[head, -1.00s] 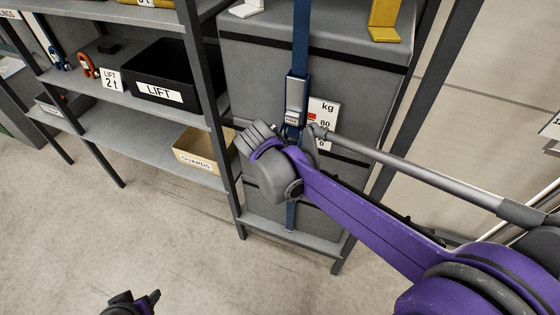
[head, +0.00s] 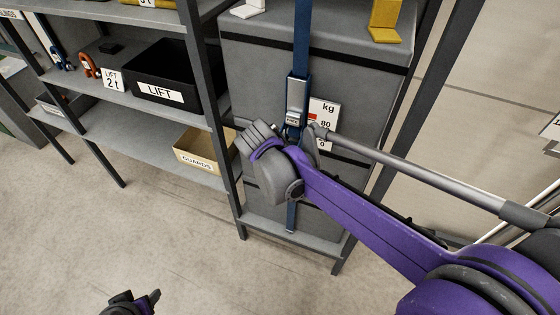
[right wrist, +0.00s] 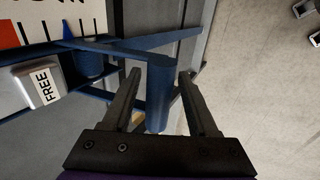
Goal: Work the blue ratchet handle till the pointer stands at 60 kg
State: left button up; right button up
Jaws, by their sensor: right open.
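The blue ratchet handle (right wrist: 160,92) stands between the two fingers of my right gripper (right wrist: 159,76) in the right wrist view. The fingers are apart, with a gap beside the handle. In the head view my purple right arm hides the handle and fingertips. The ratchet body (head: 297,95) sits on a blue strap (head: 301,40). The white scale plate (head: 327,106) shows "kg" and "80"; its lower part is covered. A blue pointed tip (right wrist: 67,28), perhaps the pointer, lies against the scale in the wrist view; its reading is not legible. My left gripper (head: 136,300) is low at the bottom left, its jaws unclear.
The strap runs over a grey block (head: 260,70) on a rack. A silver tab marked FREE (right wrist: 42,84) is near the handle. Shelves at left hold a black LIFT bin (head: 165,78) and a GUARDS box (head: 196,157). The floor (head: 130,225) in front is clear.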

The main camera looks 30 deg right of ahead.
pick_arm(q)
jog(key=shift+w+r, duration=0.2)
jog(key=shift+r, duration=0.2)
pick_arm(e)
jog(key=v, duration=1)
jog(key=shift+s+a+r, duration=0.2)
jog(key=shift+r, duration=0.1)
